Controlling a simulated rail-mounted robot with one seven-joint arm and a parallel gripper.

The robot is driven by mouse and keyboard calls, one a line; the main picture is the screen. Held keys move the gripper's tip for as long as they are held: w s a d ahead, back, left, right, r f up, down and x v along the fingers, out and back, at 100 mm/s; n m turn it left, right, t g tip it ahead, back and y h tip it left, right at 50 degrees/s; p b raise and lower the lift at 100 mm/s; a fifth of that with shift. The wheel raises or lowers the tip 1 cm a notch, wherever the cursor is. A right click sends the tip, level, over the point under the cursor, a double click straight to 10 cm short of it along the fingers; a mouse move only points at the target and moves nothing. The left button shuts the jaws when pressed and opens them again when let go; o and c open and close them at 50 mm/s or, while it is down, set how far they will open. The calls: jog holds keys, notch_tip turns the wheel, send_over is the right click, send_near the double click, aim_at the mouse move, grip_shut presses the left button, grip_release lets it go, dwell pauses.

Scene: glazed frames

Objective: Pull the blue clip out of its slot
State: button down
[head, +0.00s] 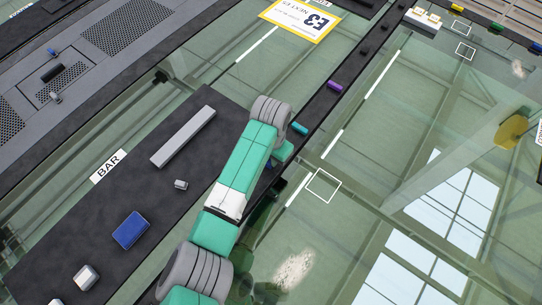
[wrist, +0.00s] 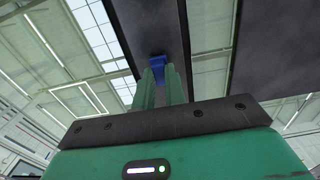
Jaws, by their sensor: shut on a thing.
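The blue clip (wrist: 157,62) shows in the wrist view at the tips of my green fingers, against the dark rail (wrist: 148,25). My gripper (wrist: 158,72) is shut on it. In the head view only a small blue patch of the clip (head: 268,165) shows beside my arm, which hides most of the gripper and that stretch of the dark rail (head: 318,107). The slot is hidden, so I cannot tell how deep the clip sits.
A teal clip (head: 300,129) and a purple clip (head: 334,86) sit farther up the rail. A dark board left of my arm carries a grey bar (head: 183,136), a blue block (head: 130,230) and small grey pieces. Glass panes lie on both sides of the rail.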

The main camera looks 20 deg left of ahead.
jog(key=shift+r, duration=0.15)
notch_tip(320, 180, up, 3)
jog(key=p, duration=0.3)
jog(key=shift+p, duration=0.3)
